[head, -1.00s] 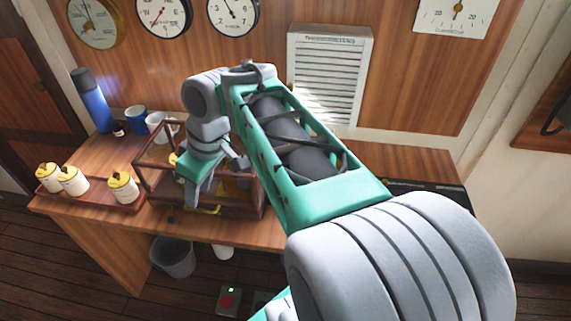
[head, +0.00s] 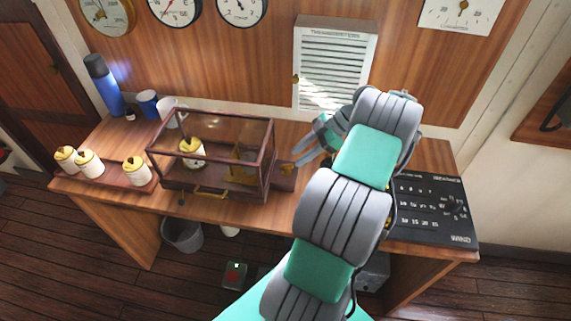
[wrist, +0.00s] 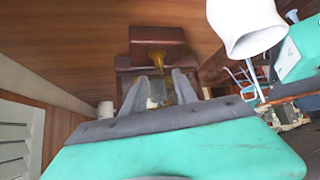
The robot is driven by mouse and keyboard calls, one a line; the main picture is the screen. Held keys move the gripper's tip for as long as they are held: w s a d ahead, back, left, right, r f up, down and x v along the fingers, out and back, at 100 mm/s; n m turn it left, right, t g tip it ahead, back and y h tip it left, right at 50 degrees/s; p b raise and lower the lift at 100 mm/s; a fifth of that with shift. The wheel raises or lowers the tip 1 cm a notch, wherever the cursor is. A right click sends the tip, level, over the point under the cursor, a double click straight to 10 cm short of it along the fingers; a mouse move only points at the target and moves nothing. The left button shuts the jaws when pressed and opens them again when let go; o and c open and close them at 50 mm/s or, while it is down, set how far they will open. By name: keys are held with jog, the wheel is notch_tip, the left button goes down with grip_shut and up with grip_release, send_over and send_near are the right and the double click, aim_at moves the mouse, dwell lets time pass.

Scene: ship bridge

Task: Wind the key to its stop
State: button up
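A small brass piece, apparently the key (head: 287,169), sits on the low wooden block at the case's right side. It shows as a brass shape on a red-brown block in the wrist view (wrist: 157,60). My gripper (head: 303,156) is just right of the key, pointing left. In the wrist view its two fingers (wrist: 160,85) are spread, with the key beyond their tips. I see no contact with the key.
Several white-and-yellow jars (head: 90,163) stand on a tray at the left end, by a blue flask (head: 103,85) and mugs (head: 148,104). A black panel (head: 430,208) lies at the desk's right.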

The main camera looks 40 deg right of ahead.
aim_at(287, 165)
jog(key=x, duration=0.6)
jog(key=shift+a+f, duration=0.1)
jog(key=shift+f, duration=0.05)
jog(key=shift+c, duration=0.3)
grip_shut()
